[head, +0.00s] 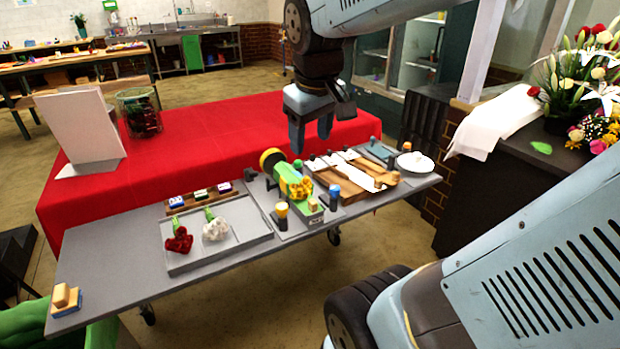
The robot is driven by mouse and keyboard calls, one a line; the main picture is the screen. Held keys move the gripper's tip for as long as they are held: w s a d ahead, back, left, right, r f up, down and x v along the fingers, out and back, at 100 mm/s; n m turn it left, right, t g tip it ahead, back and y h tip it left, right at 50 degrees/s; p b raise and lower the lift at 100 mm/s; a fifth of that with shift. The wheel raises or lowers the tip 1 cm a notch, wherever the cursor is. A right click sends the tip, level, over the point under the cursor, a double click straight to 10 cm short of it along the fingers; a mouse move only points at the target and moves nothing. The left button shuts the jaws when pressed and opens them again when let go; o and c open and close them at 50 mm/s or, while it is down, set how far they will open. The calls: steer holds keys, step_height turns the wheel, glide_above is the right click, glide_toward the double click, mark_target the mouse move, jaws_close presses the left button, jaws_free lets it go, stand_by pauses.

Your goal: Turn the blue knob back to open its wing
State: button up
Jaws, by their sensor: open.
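A blue knob (334,191) on a dark stem stands at the right front of a grey board on the narrow grey table. A yellow-orange knob (281,209) stands at the board's front left. The green device lies between them, with a bouquet of yellow flowers (300,189) at it. I cannot make out the wings clearly. My gripper (311,137) points down above and behind the device, open and empty, apart from the knobs.
A grey tray (245,240) with red and white flower bunches lies left of the board. A wooden board (330,175) with a white strip and a white plate (415,162) lie to the right. The red-covered table (215,130) stands behind.

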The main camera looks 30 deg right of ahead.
steer(key=w+d+f+n+g+h, duration=0.1)
steer(key=w+d+f+n+g, duration=0.25)
steer(key=w, duration=0.45)
steer(key=n+g+h, duration=0.1)
steer(key=n+g, duration=0.2)
steer(key=n, duration=0.1)
glide_toward(334, 187)
steer(key=x, duration=0.9)
steer(key=shift+r, duration=0.1)
